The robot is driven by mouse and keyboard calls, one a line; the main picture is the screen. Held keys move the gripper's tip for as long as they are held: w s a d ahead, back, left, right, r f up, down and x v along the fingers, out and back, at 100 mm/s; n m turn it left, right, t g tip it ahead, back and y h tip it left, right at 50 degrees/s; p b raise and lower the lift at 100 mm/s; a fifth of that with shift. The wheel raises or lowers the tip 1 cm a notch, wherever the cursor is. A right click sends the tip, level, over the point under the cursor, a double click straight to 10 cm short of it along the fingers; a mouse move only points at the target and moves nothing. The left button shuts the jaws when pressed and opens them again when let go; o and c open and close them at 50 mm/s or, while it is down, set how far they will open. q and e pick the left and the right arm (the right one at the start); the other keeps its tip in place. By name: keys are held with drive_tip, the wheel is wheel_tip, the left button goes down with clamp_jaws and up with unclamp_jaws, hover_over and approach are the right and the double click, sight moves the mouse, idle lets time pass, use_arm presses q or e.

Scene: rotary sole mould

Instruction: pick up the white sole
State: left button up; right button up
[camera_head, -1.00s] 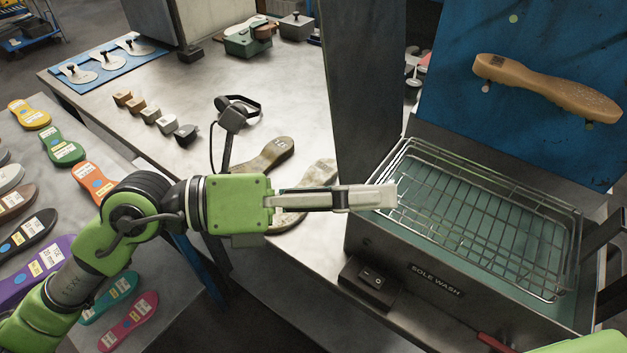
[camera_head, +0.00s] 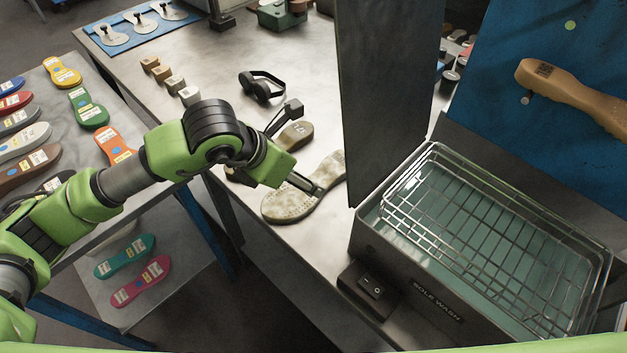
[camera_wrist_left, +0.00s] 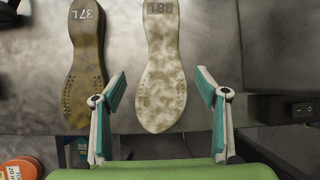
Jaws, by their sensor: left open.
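The white sole (camera_head: 285,208), cream with brown mottling, lies flat on the metal table beside the wash unit. In the left wrist view the white sole (camera_wrist_left: 163,85) points its rounded end at my gripper, and its far end bears a mark. My left gripper (camera_head: 318,186) is open and empty above it in the head view. In the left wrist view its teal-padded fingers (camera_wrist_left: 161,77) stand apart, one on each side of the sole's near end. Part of the sole is hidden behind the gripper in the head view. My right gripper is not seen.
A brown sole (camera_wrist_left: 85,70) marked 37L lies just left of the white one. The sole wash basin (camera_head: 440,312) with its wire basket (camera_head: 490,230) stands to the right, beside a tall dark panel (camera_head: 385,90). Black earmuffs (camera_head: 262,87) lie farther back.

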use_arm(q)
drive_tip(key=shift+w+d+f, duration=0.25)
drive_tip(key=shift+d+f, duration=0.15)
drive_tip(key=shift+f, duration=0.15)
drive_tip(key=p+x, duration=0.2)
drive_tip(key=x, duration=0.2)
drive_tip(key=shift+s+d+f, duration=0.15)
drive_tip(key=shift+d+f, duration=0.1)
drive_tip(key=shift+f, duration=0.15)
drive_tip(key=c, duration=1.3)
